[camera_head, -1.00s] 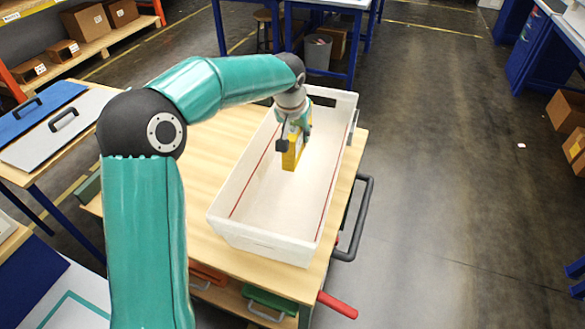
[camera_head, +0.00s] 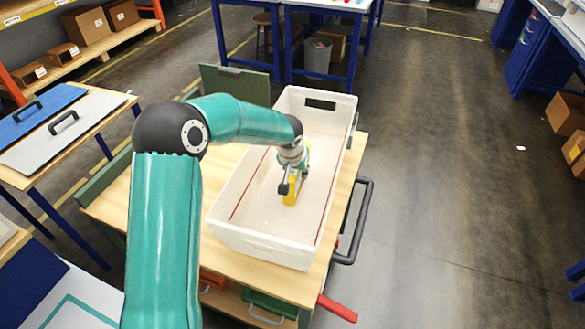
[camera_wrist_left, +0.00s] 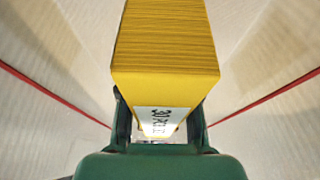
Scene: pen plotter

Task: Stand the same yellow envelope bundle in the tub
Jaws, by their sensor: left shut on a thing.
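The yellow envelope bundle (camera_head: 292,193) is inside the white tub (camera_head: 246,240), near its middle. It looks upright, but whether it touches the tub floor I cannot tell. My left gripper (camera_head: 291,181) is shut on the bundle from above. In the left wrist view the bundle (camera_wrist_left: 163,55) fills the upper middle, its stacked edges facing the camera and a white printed label at its lower end. The left gripper's fingers (camera_wrist_left: 160,112) flank it. The tub's red lines (camera_wrist_left: 265,98) run along both sides. My right gripper is out of view.
The tub stands on a wooden-topped cart (camera_head: 150,200) with a dark handle (camera_head: 362,225) at its right. A side table with blue and grey panels (camera_head: 60,135) stands at the left. The tub's floor around the bundle is clear.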

